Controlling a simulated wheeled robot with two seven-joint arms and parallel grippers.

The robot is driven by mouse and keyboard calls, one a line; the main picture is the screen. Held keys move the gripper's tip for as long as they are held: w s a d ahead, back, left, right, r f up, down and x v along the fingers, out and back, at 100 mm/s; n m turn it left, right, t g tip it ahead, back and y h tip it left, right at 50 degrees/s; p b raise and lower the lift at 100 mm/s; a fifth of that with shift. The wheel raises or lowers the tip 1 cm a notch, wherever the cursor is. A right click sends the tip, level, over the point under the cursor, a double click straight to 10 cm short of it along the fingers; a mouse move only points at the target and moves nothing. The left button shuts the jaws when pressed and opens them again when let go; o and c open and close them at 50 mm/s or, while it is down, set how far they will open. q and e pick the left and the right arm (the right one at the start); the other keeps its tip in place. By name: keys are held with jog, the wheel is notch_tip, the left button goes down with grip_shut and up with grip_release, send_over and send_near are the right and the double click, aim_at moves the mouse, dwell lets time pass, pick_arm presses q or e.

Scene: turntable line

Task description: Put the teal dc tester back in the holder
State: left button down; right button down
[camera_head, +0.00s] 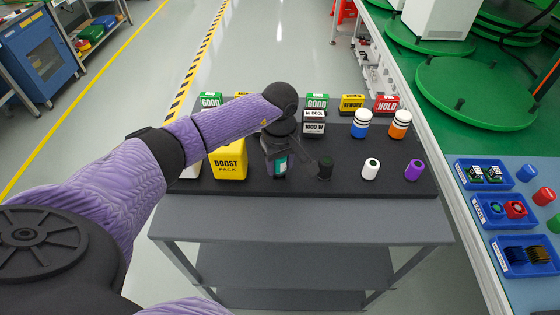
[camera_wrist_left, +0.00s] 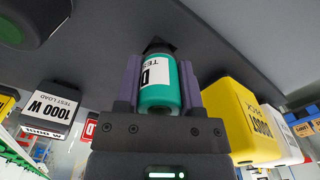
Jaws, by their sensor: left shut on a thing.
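The teal dc tester (camera_head: 281,165) is at the middle of the dark table top in the head view, with a white label. My left gripper (camera_head: 277,150) is shut on it. In the wrist view the teal tester (camera_wrist_left: 158,95) sits between both purple fingers, its dark tip pointing toward the dark table surface. I cannot tell whether the tip touches. No holder for the tester can be made out with certainty. My right gripper is out of view.
A yellow BOOST pack (camera_head: 230,163) stands close left of the gripper. White (camera_head: 371,169) and purple (camera_head: 413,170) cylinders stand to the right. Labelled blocks, such as a red HOLD block (camera_head: 386,104), line the back. A test load block (camera_head: 313,124) stands behind the gripper.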

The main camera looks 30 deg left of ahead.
pick_arm(q)
jog(key=shift+f+b, duration=0.75)
jog(key=shift+f, duration=0.15)
jog(key=shift+c, duration=0.7)
grip_release()
jog(key=shift+r, duration=0.1)
